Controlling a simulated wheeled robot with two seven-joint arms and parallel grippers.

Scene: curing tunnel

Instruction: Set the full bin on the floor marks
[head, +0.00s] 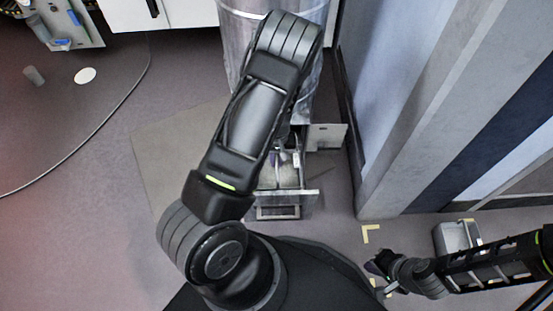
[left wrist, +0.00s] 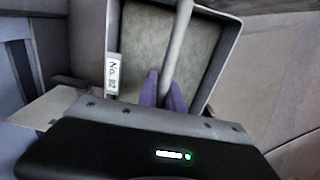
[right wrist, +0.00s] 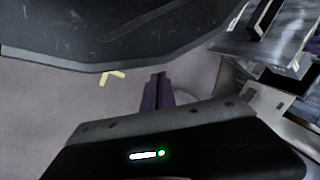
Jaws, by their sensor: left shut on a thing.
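The full bin (left wrist: 224,66) is a grey box with speckled beige contents, a white label and a bar handle across it. It also shows in the head view (head: 302,172), partly behind my left arm, low at the front of the cylindrical machine. My left gripper (left wrist: 167,92) has its purple fingers on either side of the handle and is shut on it. My right gripper (right wrist: 158,90) has its purple fingers together and holds nothing visible. In the head view it is low at the right, near a yellow floor mark (head: 370,233).
A grey cylindrical machine (head: 232,40) with an open flap (head: 327,137) stands at the top. A second grey bin (head: 446,238) sits on the floor at right, by another yellow mark. A striped wall (head: 410,120) bounds the right. Open floor lies to the left.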

